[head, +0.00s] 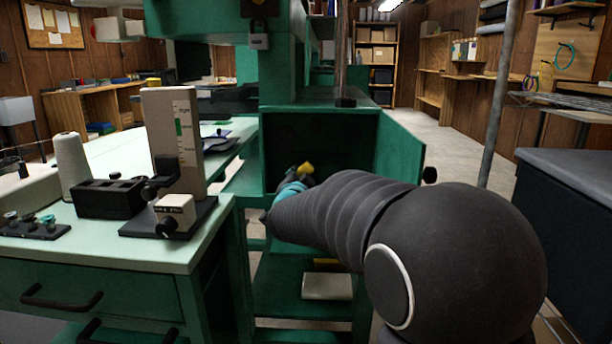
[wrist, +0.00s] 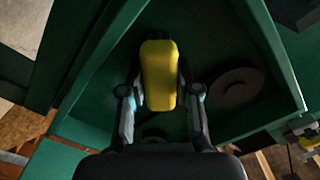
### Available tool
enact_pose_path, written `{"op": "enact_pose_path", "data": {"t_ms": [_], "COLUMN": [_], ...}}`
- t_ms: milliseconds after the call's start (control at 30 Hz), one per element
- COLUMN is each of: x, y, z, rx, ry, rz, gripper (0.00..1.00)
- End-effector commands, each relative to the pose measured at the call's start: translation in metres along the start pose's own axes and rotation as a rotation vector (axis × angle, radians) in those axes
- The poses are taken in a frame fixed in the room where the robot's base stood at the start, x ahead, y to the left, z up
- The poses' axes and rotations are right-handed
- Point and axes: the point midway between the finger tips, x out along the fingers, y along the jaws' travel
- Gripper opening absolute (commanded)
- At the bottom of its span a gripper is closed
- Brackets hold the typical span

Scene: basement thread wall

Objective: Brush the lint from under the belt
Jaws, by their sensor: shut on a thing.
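My gripper (head: 298,176) reaches into an open green compartment (head: 392,106) in the head view. In the wrist view my gripper (wrist: 160,100) is shut on a yellow block-like piece (wrist: 159,68), perhaps the brush, with one finger on each side. The yellow piece also shows as a small tip in the head view (head: 306,168). A dark round disc (wrist: 236,87), maybe a pulley, sits inside the compartment to the right of the yellow piece. I cannot make out the belt or any lint; the compartment is dark and my arm hides part of it.
The compartment's green door (head: 400,146) stands open to the right. A bench (head: 95,240) with a white thread cone (head: 71,165) and a black block (head: 108,198) is at left. A grey metal post (head: 497,95) and a dark cabinet (head: 565,215) are at right. The aisle floor behind is clear.

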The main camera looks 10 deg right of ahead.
Motion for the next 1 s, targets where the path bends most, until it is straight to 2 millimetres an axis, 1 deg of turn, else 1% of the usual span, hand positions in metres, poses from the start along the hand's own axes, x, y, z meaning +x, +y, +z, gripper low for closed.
{"op": "enact_pose_path", "data": {"t_ms": [33, 200, 533, 1000], "x": [0.001, 0.002, 0.001, -0.038], "y": [-0.005, -0.012, -0.012, -0.012], "z": [0.003, 0.011, 0.012, 0.011], "rx": [0.000, -0.002, -0.001, 0.000], "ry": [-0.001, -0.002, -0.002, -0.001], "rz": [-0.002, -0.002, -0.001, -0.002], "gripper": [0.00, 0.00, 0.00, 0.00]}}
